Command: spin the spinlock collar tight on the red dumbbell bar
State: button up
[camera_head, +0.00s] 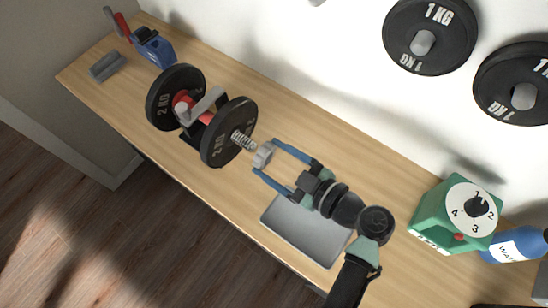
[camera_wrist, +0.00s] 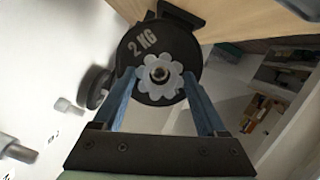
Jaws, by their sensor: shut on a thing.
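The dumbbell rests in a dark cradle on the wooden bench, with a red bar (camera_head: 205,118) between two black 2 KG plates (camera_head: 228,132). Its silver threaded end (camera_head: 243,141) sticks out toward my gripper (camera_head: 265,157). The grey lobed spinlock collar (camera_head: 262,154) sits at the outer end of the thread, apart from the near plate. My gripper's blue fingers are shut on the collar from both sides. In the wrist view the collar (camera_wrist: 160,77) is face-on before the plate (camera_wrist: 158,50), with the bar's end in its centre hole.
A grey flat tray (camera_head: 306,229) lies under my wrist. A blue clamp-like tool (camera_head: 153,47) and a grey block (camera_head: 107,66) are at the far left.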

jog(key=shift+w+a+b, duration=0.35)
jog(key=shift+w+a, duration=0.45)
jog(key=shift+a, duration=0.25)
dwell(0.4)
jog(key=o, duration=1.3)
jog(key=b+v, duration=0.1)
jog(key=v, duration=1.2)
